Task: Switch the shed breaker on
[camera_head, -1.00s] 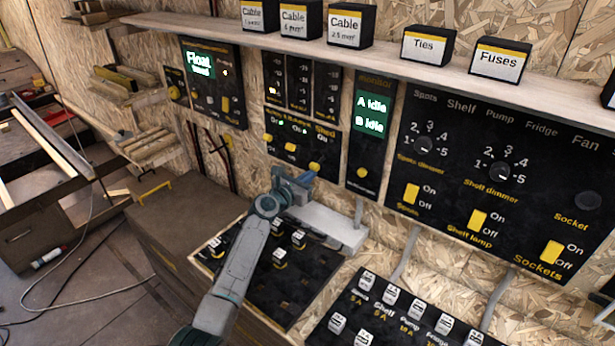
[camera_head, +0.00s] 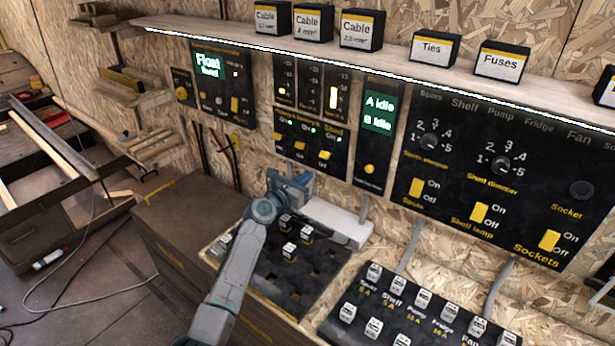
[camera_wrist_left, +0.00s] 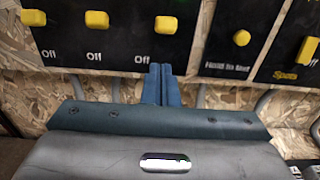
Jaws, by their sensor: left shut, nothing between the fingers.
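The breaker panel (camera_head: 310,142) is on the wall below three narrow meters. Its rightmost yellow lever, the shed breaker (camera_head: 325,154), is raised in line with the two levers to its left. A small green lamp glows by the Shed label. In the left wrist view the shed lever (camera_wrist_left: 166,25) stands above its Off label, as do the two beside it. My left gripper (camera_head: 303,180) is shut and empty, just below the panel and apart from the lever. Its closed blue fingers (camera_wrist_left: 158,84) point at the panel below the shed lever. My right gripper is out of view.
A white ledge (camera_head: 338,222) sits beneath the gripper. To the right are a display panel (camera_head: 378,125) and a large switch panel (camera_head: 490,170). A shelf (camera_head: 400,68) with labelled boxes runs above. Sloping boards with white-labelled switches lie below.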

